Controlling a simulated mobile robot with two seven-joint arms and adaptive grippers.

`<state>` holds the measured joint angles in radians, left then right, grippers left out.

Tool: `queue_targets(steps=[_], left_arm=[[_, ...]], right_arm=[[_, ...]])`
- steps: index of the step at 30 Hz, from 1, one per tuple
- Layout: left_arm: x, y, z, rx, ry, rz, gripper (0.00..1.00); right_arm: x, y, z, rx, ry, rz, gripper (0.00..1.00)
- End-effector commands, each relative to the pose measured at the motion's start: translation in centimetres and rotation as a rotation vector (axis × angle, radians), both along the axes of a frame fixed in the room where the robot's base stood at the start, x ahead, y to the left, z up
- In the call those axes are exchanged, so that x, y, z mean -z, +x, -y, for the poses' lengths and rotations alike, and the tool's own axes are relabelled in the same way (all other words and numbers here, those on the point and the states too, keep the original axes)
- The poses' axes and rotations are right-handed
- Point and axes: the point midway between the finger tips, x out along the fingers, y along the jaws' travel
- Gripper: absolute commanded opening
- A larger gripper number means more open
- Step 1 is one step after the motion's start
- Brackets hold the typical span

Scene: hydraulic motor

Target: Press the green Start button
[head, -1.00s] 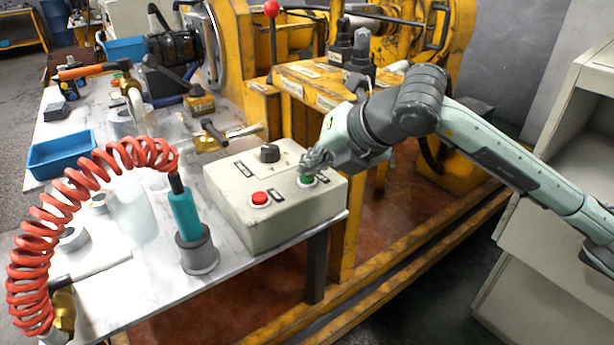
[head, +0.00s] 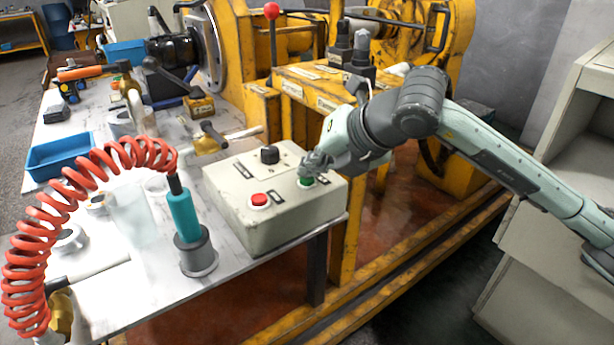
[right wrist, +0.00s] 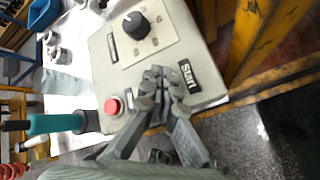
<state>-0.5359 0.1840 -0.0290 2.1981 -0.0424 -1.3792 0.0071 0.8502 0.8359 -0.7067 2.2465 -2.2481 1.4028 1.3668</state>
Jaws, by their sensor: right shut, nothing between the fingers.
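The beige control box (head: 270,222) sits at the front right corner of the table. It carries the green Start button (head: 306,182), a red button (head: 259,200) and a black knob (head: 269,154). My right gripper (head: 312,168) is shut and empty, with its fingertips right at the green button, partly covering it. In the right wrist view the closed fingers (right wrist: 160,82) lie beside the "Start" label (right wrist: 188,76) and hide the green button. I cannot tell whether the button is pressed in. My left gripper is not in view.
A teal tool (head: 184,212) with a red coiled hose (head: 30,245) stands left of the box. A blue tray (head: 60,156) and several parts lie farther back on the table (head: 110,298). The yellow machine frame (head: 345,240) stands behind and right.

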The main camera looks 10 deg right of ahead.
Motion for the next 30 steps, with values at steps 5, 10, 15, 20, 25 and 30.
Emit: queue_targets(steps=[5,10,15,20,25,30], left_arm=[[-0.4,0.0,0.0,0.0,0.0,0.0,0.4],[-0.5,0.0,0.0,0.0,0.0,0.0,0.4],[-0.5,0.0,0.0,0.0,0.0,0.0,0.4],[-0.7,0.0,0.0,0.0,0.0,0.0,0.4],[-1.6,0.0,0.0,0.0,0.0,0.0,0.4],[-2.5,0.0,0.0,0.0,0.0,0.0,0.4]], right_arm=[[-1.0,0.0,0.0,0.0,0.0,0.0,0.0],[-1.4,0.0,0.0,0.001,-0.001,0.0,0.0],[-1.4,0.0,0.0,0.001,-0.001,0.0,0.0],[-1.7,0.0,0.0,0.001,0.0,0.001,0.0],[-3.2,0.0,0.0,0.0,0.001,0.001,0.0],[-5.0,0.0,0.0,0.0,0.001,0.001,0.0]])
